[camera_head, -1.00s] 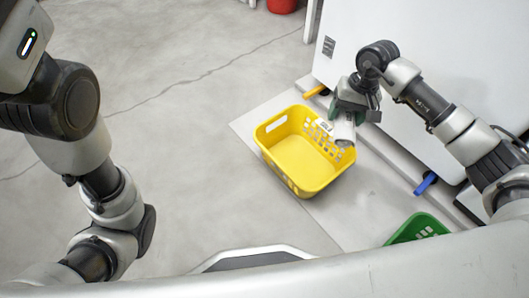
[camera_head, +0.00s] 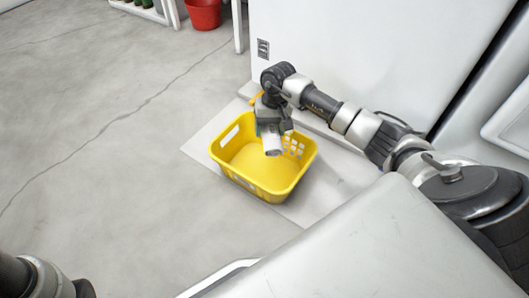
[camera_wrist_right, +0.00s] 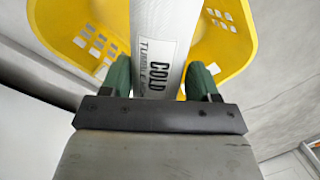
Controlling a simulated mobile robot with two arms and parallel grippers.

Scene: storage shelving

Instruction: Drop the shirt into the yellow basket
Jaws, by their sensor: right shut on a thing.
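The yellow basket (camera_head: 262,187) stands on a pale floor panel in the head view, open side up; part of it also shows in the right wrist view (camera_wrist_right: 228,38). My right gripper (camera_head: 271,132) is over the basket's back part, pointing down. It is shut on the shirt (camera_head: 272,148), a white, roll-shaped bundle. In the right wrist view the shirt (camera_wrist_right: 165,30) sits between the green fingers of the gripper (camera_wrist_right: 160,82), with a printed label reading "COLD". The bundle overlaps the basket opening in both views; its height above the bottom is unclear. My left gripper is out of view.
A large white cabinet (camera_head: 350,60) stands right behind the basket, close to my right arm. A red bucket (camera_head: 203,14) and a white rack (camera_head: 145,10) are at the back. The grey floor left of the basket is clear.

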